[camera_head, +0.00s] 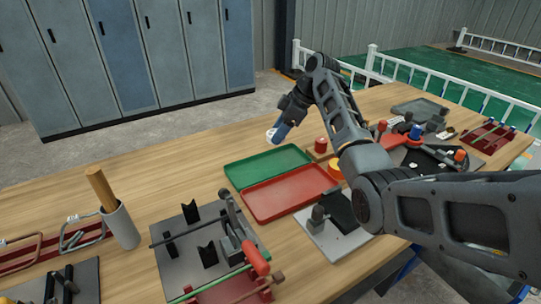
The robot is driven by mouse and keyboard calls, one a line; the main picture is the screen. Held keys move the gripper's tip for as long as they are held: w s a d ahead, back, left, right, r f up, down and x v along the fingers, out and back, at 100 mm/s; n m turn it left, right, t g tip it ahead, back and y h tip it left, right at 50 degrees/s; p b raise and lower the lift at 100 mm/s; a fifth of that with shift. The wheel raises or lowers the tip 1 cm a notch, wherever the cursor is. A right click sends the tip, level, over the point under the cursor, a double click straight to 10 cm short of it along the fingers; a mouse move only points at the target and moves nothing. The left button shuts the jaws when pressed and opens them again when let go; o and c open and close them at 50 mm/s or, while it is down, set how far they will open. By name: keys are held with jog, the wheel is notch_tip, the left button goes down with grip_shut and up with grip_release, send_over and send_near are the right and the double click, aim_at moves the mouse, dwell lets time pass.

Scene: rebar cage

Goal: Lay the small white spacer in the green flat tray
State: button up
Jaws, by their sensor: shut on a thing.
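My gripper (281,129) is at the end of my arm, raised above the far side of the wooden table. It is shut on a small white spacer (271,134), which shows at the fingertips. The green flat tray (268,166) lies on the table below and slightly left of my gripper, and looks empty. The spacer is in the air, apart from the tray. The fingers are small and partly hidden by the spacer in this view.
A red flat tray (290,193) adjoins the green one on the near side. A red cylinder (321,145) and an orange-yellow round object (336,168) stand to the right. A clamp fixture (205,245) and a grey cup (120,226) stand at the left. Bare table lies left of the green tray.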

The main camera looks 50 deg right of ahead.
jog(key=p, duration=0.1)
send_over(265, 168)
jog(key=s+d, duration=0.1)
jog(key=d, duration=0.1)
notch_tip(265, 168, down, 2)
jog(key=shift+f, duration=0.25)
jog(key=shift+s+a+f, duration=0.15)
jog(key=shift+a+f, duration=0.2)
jog(key=shift+f, duration=0.05)
jog(key=shift+f+p, duration=0.4)
jog(key=shift+f, duration=1.5)
jog(key=shift+f, duration=0.15)
jog(key=o, duration=1)
jog(key=b+v, duration=0.1)
jog(key=v, duration=1.1)
